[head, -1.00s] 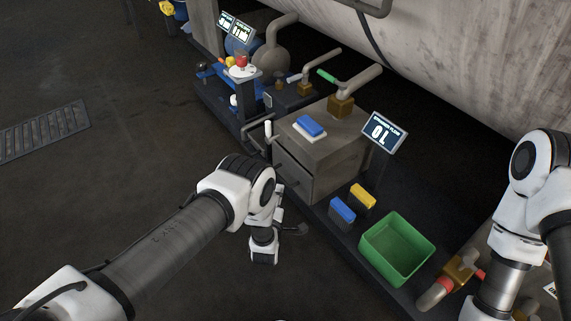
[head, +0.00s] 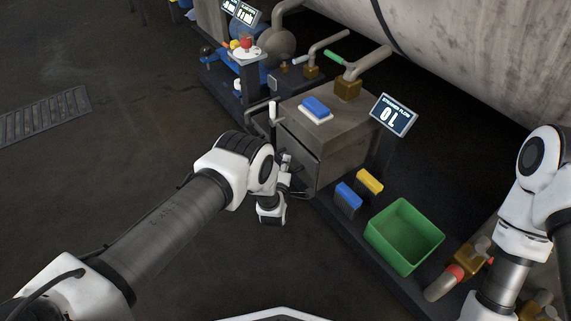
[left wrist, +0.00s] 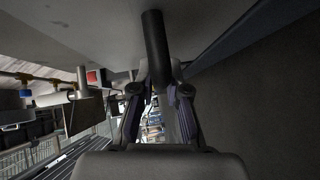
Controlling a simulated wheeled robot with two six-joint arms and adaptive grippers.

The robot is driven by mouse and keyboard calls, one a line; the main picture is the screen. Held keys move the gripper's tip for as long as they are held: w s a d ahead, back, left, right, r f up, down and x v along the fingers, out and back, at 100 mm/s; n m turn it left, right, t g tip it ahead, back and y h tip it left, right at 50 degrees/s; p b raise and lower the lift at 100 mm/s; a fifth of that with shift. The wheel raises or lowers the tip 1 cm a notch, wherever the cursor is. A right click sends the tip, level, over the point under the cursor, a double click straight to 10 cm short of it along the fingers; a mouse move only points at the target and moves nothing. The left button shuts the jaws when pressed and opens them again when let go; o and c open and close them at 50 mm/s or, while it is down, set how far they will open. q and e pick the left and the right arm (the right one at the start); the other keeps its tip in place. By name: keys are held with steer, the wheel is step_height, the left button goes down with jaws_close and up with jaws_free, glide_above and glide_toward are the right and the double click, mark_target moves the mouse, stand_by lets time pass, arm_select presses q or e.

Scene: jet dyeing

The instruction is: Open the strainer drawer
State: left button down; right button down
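The strainer drawer's dark grey front (head: 298,150) is on the left side of the box-shaped strainer housing (head: 345,137) in the head view, and looks flush with it. My left gripper (head: 290,188) is low at this front, partly hidden by its own wrist. In the left wrist view, a dark round bar (left wrist: 154,35), seemingly the drawer handle, reaches down between the fingertips of my left gripper (left wrist: 159,72). The fingers lie on both sides of the bar; whether they press on it is unclear. My right gripper is out of view; only its arm shows.
A blue brush-like block (head: 317,107) lies on the housing. A blue brush (head: 348,196), a yellow brush (head: 369,182) and a green bin (head: 404,237) stand on the dark platform to the right. A display (head: 394,115) reads 0 L.

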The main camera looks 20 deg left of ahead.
arm_select(q)
steer(key=s+a+p, duration=1)
steer(key=s+a, duration=0.1)
steer(key=s, duration=0.3)
steer(key=shift+s, duration=0.15)
steer(key=shift+a, duration=0.1)
stand_by(0.3)
steer(key=c, duration=1.2)
jaws_free()
steer(key=shift+o, duration=0.2)
steer(key=s+d+r, duration=0.1)
steer(key=s, duration=1)
steer(key=shift+s+d+r, duration=0.3)
steer(key=shift+s, duration=0.1)
